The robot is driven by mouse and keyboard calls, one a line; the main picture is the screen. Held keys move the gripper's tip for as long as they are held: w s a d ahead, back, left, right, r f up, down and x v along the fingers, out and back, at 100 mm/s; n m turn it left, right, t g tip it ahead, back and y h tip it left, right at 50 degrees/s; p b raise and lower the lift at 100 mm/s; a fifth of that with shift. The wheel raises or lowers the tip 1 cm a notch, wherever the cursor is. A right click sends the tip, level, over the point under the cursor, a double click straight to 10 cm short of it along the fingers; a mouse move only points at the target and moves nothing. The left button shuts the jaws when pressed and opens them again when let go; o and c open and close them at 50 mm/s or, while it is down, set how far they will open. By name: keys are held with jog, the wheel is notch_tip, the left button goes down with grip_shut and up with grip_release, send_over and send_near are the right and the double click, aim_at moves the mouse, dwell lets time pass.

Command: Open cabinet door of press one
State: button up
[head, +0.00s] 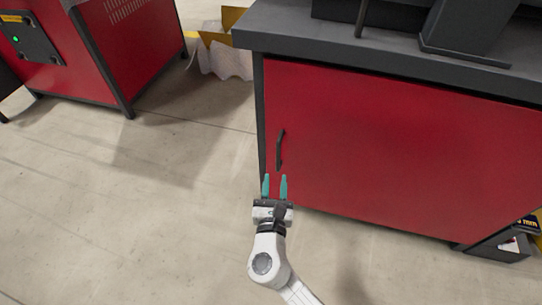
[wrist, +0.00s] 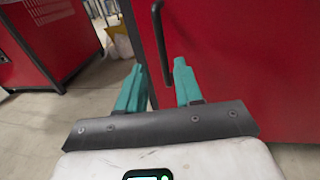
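The press cabinet has a wide red door (head: 400,150) under a dark grey top. A dark vertical handle (head: 280,149) sits near the door's left edge. The handle also shows in the wrist view (wrist: 161,42), beyond and between my fingertips. My gripper (head: 275,182) has two teal fingers, spread apart with nothing between them. It is in front of the door, just below the handle in the head view, and appears apart from it. In the wrist view my gripper (wrist: 158,80) points toward the door's left edge. The door looks closed.
Another red machine (head: 110,50) with a control panel stands at the upper left. A yellow-edged container with pale wrapping (head: 220,58) is on the floor between the machines. A dark bin (head: 500,247) stands at the lower right. The concrete floor (head: 130,220) on the left is clear.

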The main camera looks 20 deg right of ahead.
aim_at(278, 156)
jog(key=b+x, duration=0.3)
jog(key=x, duration=0.7)
jog(key=shift+d, duration=0.2)
grip_shut()
